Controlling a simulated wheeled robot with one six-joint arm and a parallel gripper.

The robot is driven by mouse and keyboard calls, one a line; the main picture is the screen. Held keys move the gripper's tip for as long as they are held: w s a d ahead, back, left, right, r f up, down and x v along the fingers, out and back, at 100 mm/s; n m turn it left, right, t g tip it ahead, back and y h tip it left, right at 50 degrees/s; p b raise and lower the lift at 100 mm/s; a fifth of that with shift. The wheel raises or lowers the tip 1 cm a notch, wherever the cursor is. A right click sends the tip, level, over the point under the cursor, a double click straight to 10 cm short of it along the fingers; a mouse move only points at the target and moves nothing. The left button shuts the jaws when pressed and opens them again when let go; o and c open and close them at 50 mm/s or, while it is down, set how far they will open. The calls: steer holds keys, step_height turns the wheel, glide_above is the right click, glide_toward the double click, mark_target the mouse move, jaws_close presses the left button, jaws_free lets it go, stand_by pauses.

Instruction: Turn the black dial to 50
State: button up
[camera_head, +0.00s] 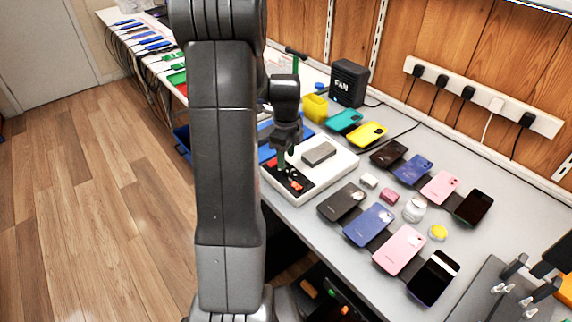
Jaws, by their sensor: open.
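A white device (330,170) stands on the grey workbench, with a grey block (319,153) on its top. Its black front panel (290,183) carries small red parts. The black dial cannot be made out clearly; it is small or hidden near my gripper. My gripper (283,160) points down just above the left part of this panel. It is open, and nothing shows between its fingers. I cannot tell whether it touches the panel. My arm covers the area left of the device.
Several phones lie in rows on the bench (480,180), among them a pink one (400,250). A black fan box (349,82), a yellow holder (314,107) and a teal case (343,120) stand behind the device. A power strip (483,95) runs along the wooden wall.

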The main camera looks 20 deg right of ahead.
mark_target(286, 169)
steer(key=shift+s+f, duration=0.15)
steer(key=shift+f, duration=2.15)
steer(key=c, duration=1)
